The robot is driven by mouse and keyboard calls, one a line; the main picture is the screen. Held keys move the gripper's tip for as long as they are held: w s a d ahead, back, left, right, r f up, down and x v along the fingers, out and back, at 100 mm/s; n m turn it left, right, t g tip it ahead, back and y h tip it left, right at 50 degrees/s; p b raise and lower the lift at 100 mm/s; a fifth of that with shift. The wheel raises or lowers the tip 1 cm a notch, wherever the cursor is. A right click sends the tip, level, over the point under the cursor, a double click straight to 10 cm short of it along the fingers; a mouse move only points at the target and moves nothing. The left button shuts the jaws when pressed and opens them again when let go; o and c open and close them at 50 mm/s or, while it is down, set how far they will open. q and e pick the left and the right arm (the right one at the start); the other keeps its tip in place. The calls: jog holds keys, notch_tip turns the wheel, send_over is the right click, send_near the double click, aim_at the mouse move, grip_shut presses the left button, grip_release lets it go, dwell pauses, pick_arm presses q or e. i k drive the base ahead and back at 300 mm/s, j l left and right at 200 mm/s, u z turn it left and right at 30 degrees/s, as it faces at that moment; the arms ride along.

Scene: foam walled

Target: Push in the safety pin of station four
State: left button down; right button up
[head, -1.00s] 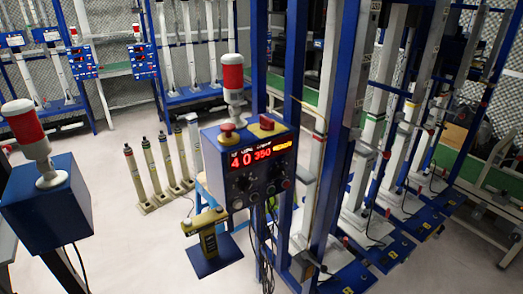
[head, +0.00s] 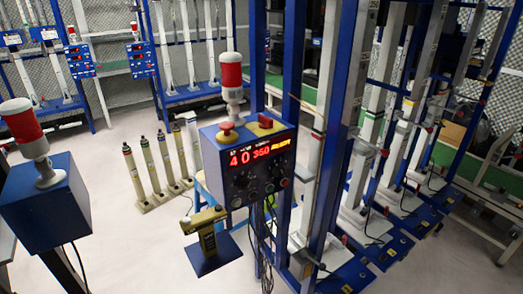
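A blue control box (head: 247,172) with a lit red and yellow display stands near the middle of the head view. Its display starts with the digits 4 and 0. Knobs and small buttons sit below the display, and a red button (head: 227,128) sits on top. Several white upright columns (head: 378,180) with blue bases stand in a row at the right, inside a blue frame. I cannot tell which one is station four, and I cannot make out a safety pin. Neither of my grippers shows in this view.
A blue box with a red-and-white lamp (head: 24,122) stands at the left. A small yellow-topped stand (head: 205,220) is below the control box, with hanging cables beside it. Several slim posts (head: 150,168) stand behind. The pale floor (head: 130,250) at front left is clear.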

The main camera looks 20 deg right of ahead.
aim_at(482, 102)
jog(key=l+z, duration=0.2)
jog(key=z, duration=0.2)
jog(key=l+z, duration=0.2)
jog(key=z, duration=0.25)
jog(key=i+l+z, duration=0.15)
jog(key=l, duration=0.35)
jog(key=i+l+z, duration=0.15)
jog(key=i+l, duration=0.15)
jog(key=l, duration=0.15)
jog(key=i+l+z, duration=0.1)
jog(key=i+l, duration=0.2)
jog(key=l, duration=0.15)
jog(key=i+l+z, duration=0.15)
jog(key=l, duration=0.25)
jog(key=i+l, duration=0.55)
jog(key=i+l+z, duration=0.15)
jog(key=i+l, duration=0.4)
jog(key=i, duration=0.15)
